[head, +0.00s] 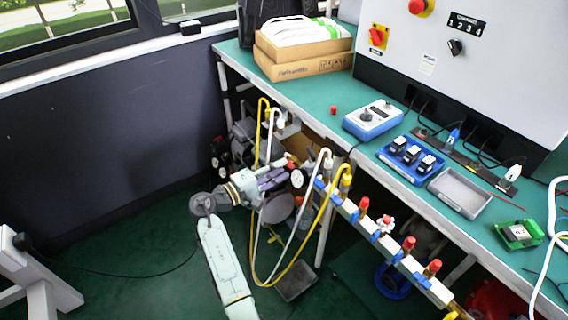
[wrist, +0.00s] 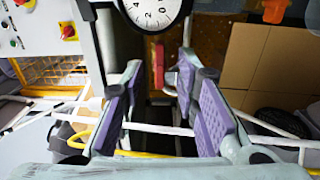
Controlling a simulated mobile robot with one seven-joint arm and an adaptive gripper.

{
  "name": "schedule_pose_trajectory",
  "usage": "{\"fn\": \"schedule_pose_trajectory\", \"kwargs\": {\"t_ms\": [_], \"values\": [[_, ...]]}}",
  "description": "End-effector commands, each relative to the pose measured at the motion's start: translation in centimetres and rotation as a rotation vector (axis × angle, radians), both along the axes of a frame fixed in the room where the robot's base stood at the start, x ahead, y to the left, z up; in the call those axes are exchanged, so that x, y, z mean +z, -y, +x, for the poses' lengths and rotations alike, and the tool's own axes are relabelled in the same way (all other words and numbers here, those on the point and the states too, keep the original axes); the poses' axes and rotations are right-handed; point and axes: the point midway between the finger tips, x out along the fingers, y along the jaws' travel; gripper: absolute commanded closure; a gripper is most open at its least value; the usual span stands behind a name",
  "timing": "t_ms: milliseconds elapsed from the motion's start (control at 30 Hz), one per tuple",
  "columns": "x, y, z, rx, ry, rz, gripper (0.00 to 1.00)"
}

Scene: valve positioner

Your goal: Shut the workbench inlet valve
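My gripper (wrist: 160,78) is open, its two purple-padded fingers apart with nothing held between them. In the wrist view a narrow red handle (wrist: 160,66), which looks like the valve's lever, shows between and beyond the fingertips. I cannot tell how far beyond, and no contact is clear. A round white gauge (wrist: 150,8) sits just above it. In the head view my gripper (head: 276,180) is under the left end of the green workbench (head: 310,93), beside the gauge (head: 298,178). The valve body is mostly hidden there by my gripper and the hoses.
Yellow and white hoses (head: 262,240) hang close around my gripper. A manifold rail with several red-capped fittings (head: 408,243) runs along the bench front. Cardboard boxes (wrist: 265,55) stand at right in the wrist view. The floor (head: 130,235) left of my arm is mostly clear.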

Motion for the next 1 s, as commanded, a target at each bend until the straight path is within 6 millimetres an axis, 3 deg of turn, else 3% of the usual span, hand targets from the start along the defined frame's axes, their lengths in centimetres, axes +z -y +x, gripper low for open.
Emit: {"fn": "schedule_pose_trajectory", "kwargs": {"t_ms": [200, 500, 933, 1000], "values": [[0.1, 1.6, 1.2, 0.001, 0.002, 0.001, 0.72], [0.0, 1.8, 1.4, 0.002, 0.002, 0.001, 0.72], [0.0, 1.7, 1.4, 0.002, 0.002, 0.001, 1.0], [0.0, 1.7, 1.4, 0.002, 0.001, 0.001, 1.0]]}}
